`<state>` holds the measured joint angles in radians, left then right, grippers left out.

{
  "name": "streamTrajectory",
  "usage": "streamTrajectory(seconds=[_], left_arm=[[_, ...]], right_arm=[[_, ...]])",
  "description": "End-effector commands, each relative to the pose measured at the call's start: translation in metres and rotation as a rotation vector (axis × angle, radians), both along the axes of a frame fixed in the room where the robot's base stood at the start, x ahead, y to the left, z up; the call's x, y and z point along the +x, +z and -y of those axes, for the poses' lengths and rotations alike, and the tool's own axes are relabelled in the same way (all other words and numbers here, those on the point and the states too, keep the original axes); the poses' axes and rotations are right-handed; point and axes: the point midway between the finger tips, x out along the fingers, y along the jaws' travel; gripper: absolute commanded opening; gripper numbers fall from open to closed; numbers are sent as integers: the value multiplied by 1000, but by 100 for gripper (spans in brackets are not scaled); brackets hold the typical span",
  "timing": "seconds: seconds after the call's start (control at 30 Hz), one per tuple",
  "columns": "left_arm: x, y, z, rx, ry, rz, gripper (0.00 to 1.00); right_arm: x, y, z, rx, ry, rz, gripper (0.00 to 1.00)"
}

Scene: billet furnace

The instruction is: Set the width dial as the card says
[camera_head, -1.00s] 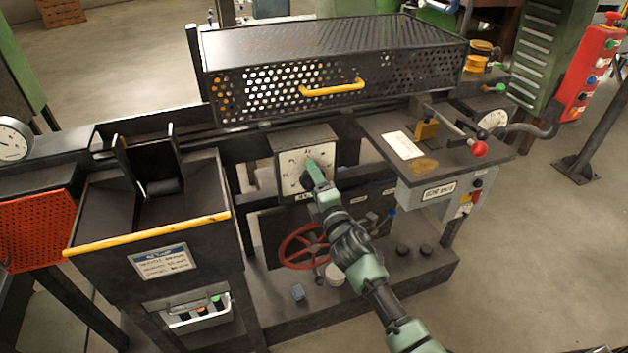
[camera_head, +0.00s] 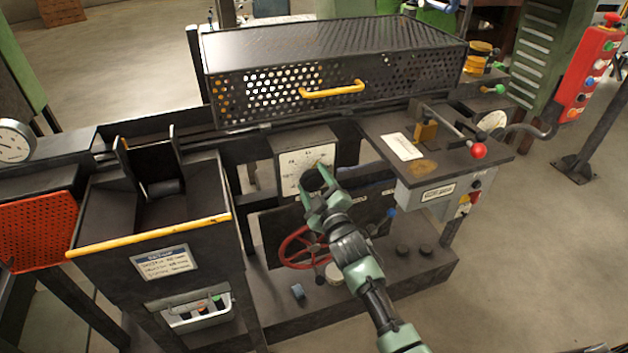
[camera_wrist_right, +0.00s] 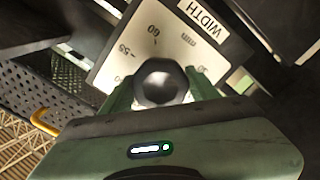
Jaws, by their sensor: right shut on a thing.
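The width dial (camera_head: 293,163) is a white square face in a dark frame on the front of the machine. In the right wrist view its face (camera_wrist_right: 140,55) shows "WIDTH", "mm", and numbers that look like 50, 55 and 60. Its dark round knob (camera_wrist_right: 158,82) sits between my right gripper's green fingers, which are shut on it. In the head view my right gripper (camera_head: 317,180) reaches the dial from below right and covers part of it. The pointer's setting is hidden or unclear. The setup card (camera_head: 165,262) is on the left hopper front; its lines are too blurred to read. My left gripper is out of view.
A red handwheel (camera_head: 298,246) is below the dial, close to my right arm. A perforated guard with a yellow handle (camera_head: 332,89) is above. A shelf with a white paper (camera_head: 402,146) and a red-knobbed lever (camera_head: 478,151) juts out to the right.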

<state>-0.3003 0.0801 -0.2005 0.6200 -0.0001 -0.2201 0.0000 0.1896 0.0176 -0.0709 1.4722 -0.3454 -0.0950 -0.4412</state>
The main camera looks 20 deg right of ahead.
Motion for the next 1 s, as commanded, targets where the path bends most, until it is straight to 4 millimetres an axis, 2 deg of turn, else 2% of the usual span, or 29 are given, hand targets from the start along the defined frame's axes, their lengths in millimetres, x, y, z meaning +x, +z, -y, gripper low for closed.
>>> streamTrajectory(seconds=[0.33,0.83,0.87,0.93,1.0], left_arm=[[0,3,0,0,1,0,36],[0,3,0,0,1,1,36],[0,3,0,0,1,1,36],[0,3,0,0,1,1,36],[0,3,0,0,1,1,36]], right_arm=[[0,-2,0,127,0,-7,20],[-1,-2,0,144,0,-9,20],[-1,-2,0,144,0,-9,63],[-1,-2,0,143,0,-9,82],[0,-2,0,143,-1,-8,82]])
